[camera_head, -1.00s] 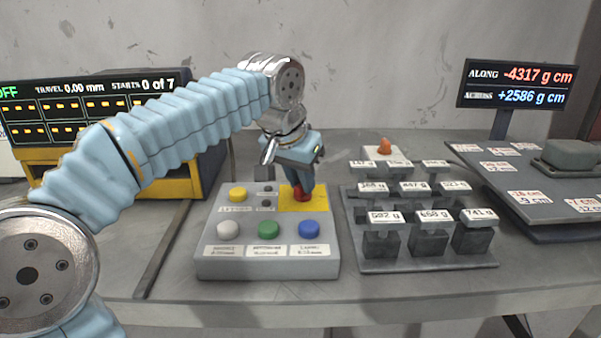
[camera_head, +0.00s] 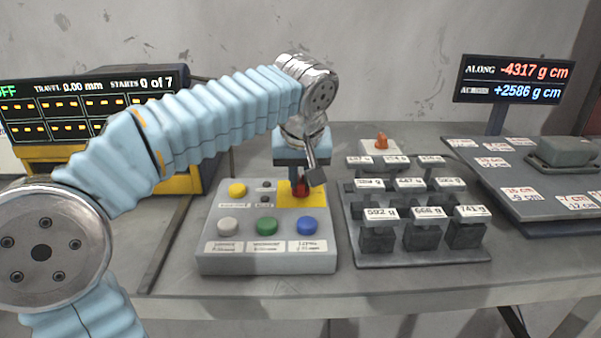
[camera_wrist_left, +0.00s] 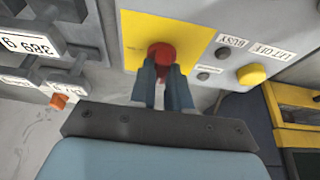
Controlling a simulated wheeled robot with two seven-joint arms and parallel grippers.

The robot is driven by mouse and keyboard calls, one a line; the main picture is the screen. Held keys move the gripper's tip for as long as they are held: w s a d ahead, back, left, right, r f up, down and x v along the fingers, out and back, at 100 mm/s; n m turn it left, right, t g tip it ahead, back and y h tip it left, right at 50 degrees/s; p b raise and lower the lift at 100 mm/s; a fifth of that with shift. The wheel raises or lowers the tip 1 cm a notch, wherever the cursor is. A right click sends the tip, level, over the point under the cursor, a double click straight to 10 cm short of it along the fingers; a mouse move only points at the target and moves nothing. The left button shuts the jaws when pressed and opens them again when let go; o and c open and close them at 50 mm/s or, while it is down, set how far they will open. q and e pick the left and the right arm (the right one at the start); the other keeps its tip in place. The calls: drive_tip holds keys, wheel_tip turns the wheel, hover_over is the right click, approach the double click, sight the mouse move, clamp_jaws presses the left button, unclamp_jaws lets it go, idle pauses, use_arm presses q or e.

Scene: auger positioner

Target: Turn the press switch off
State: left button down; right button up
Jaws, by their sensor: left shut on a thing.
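The control box (camera_head: 210,262) stands on the table, with a yellow plate at its back right (camera_head: 287,202). A red knob (camera_head: 301,186) sits on that plate. My left gripper (camera_head: 304,182) comes down from above and is shut on the red knob. In the left wrist view, the red knob (camera_wrist_left: 160,52) shows between and just beyond the two fingertips (camera_wrist_left: 162,76), on the yellow plate (camera_wrist_left: 195,30). The fingers hide part of the knob. My right gripper is not in view.
The box also bears yellow (camera_head: 237,189), white (camera_head: 228,226), green (camera_head: 265,226) and blue (camera_head: 307,225) buttons. A rack of labelled weights (camera_head: 400,258) stands close on the right. A yellow-framed display (camera_head: 90,108) is at the left, with green letters ending in "FF".

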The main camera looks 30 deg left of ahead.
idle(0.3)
use_arm(q)
drive_tip(key=c, duration=1.1)
unclamp_jaws()
drive_tip(key=p+v, duration=0.1)
drive_tip(key=v, duration=1.2)
drive_tip(key=shift+d+r+p, duration=0.1)
drive_tip(key=shift+r+p, duration=0.25)
drive_tip(key=shift+r, duration=0.1)
